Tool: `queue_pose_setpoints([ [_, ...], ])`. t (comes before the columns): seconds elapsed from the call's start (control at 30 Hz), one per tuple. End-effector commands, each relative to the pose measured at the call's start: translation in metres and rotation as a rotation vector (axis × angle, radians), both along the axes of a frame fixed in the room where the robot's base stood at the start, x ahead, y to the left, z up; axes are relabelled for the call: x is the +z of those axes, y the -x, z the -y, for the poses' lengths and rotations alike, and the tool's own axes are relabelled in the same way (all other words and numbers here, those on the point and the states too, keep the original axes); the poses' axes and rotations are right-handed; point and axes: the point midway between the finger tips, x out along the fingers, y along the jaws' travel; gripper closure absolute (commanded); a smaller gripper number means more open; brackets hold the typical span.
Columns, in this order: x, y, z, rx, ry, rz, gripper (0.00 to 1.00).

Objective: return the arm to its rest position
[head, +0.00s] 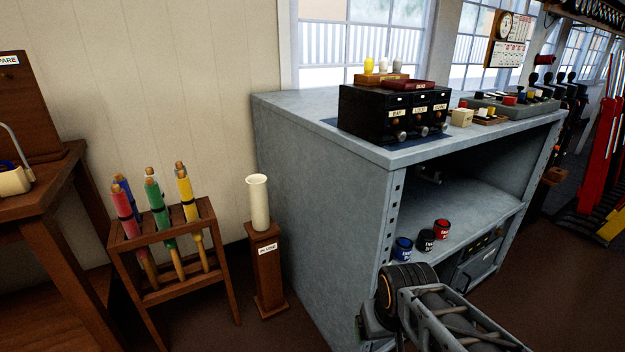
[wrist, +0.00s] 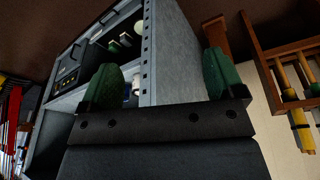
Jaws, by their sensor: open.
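My gripper (wrist: 162,82) shows in the wrist view as two green fingers spread wide apart on a dark crossbar. Nothing is held between them. The grey cabinet's side and front edge show beyond the fingers, in a tilted view. In the head view, part of my arm (head: 440,318) is at the bottom right, in front of the cabinet (head: 310,215). The fingers cannot be made out in the head view.
A wooden rack (head: 150,235) of coloured staffs and a wooden post (head: 267,275) holding a white tube stand left of the cabinet. A black drawer box (head: 365,118) sits on the cabinet top. Small tins (head: 425,240) stand on its shelf. Red levers (head: 603,135) are far right.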

Motion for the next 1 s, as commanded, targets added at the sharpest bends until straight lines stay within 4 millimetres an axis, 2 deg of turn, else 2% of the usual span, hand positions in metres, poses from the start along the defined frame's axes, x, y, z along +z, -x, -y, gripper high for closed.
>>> queue_pose_setpoints([
  [0.03,0.024,-0.001,0.002,0.008,0.012,0.006,0.12],
  [0.17,0.069,-0.005,0.01,0.042,0.055,0.02,0.12],
  [0.27,0.111,-0.008,0.017,0.073,0.097,0.031,0.12],
  [0.5,0.221,-0.016,0.038,0.158,0.217,0.061,0.12],
  [0.7,0.308,-0.017,0.045,0.187,0.263,0.079,0.12],
  [0.83,0.348,-0.014,0.039,0.166,0.232,0.087,0.12],
  [1.0,0.358,0.002,0.001,0.042,0.033,0.079,0.12],
])
